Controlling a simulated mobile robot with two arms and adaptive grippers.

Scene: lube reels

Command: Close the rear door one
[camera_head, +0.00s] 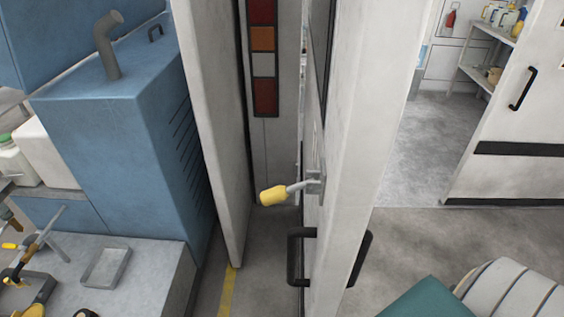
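A white door (355,130) stands in the middle of the head view, seen almost edge-on. It has a black pull handle (294,262) low on its left face and another black handle (361,257) on its right side. A grey lever with a yellow grip (272,196) sticks out to the left from it. A second white door (520,130) with a black handle (522,88) and a black band is at the far right. I cannot tell which one is rear door one. Neither of my grippers shows in this view.
A blue cabinet (115,140) with a grey pipe and a bench with tools (150,270) fill the left. A white panel (207,120) stands beside the cabinet. Open floor (430,235) lies right of the middle door. Shelves (492,30) stand in the room beyond.

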